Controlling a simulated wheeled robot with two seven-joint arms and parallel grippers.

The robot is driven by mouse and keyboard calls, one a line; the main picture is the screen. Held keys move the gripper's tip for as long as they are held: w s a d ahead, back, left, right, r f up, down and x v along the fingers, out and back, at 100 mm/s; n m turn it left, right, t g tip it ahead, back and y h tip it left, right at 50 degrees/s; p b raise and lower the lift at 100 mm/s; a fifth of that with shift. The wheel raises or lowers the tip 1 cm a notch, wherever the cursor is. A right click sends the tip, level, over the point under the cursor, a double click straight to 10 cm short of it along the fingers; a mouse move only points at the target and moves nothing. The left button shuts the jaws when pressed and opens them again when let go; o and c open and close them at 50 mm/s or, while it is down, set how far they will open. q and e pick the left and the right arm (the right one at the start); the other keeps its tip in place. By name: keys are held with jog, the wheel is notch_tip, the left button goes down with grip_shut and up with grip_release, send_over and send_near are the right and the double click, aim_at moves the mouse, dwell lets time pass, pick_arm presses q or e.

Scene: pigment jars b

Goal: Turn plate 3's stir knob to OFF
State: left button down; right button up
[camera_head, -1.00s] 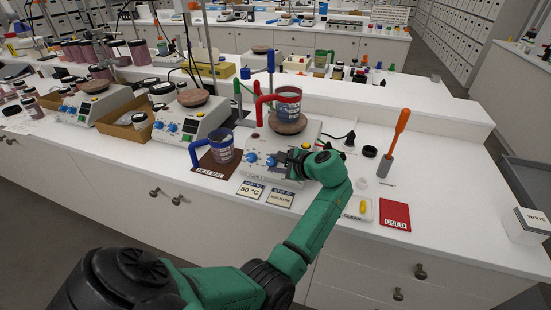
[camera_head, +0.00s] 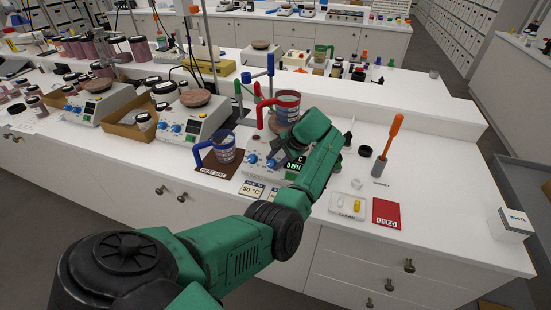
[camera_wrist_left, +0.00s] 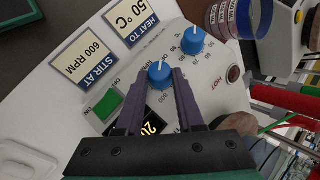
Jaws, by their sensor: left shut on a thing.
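Plate 3 appears to be the white hot plate (camera_head: 255,173) in the middle of the bench, with a beaker (camera_head: 287,106) on top. In the left wrist view its stir knob (camera_wrist_left: 158,74), blue with a white mark at its upper edge, sits between the fingertips of my left gripper (camera_wrist_left: 156,82), which is shut on it. The blue heat knob (camera_wrist_left: 193,41) is just beyond, apart from the fingers. My right gripper is not in view.
A blue-handled mug (camera_head: 224,148) stands on the heat mat left of the plate. Cards for 50 °C (camera_head: 250,189) and 600 RPM (camera_wrist_left: 84,62) lie in front. A clean tray (camera_head: 347,207), a red used pad (camera_head: 386,213) and an orange-handled tool (camera_head: 388,145) are to the right.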

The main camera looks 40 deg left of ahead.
pick_arm(q)
jog(key=shift+f, duration=0.1)
dwell(0.4)
jog(key=c, duration=0.5)
grip_release()
jog(key=b+v, duration=0.3)
jog(key=v, duration=1.1)
jog(key=shift+w+r, duration=0.1)
jog(key=shift+r, duration=0.3)
jog(key=shift+f, duration=0.1)
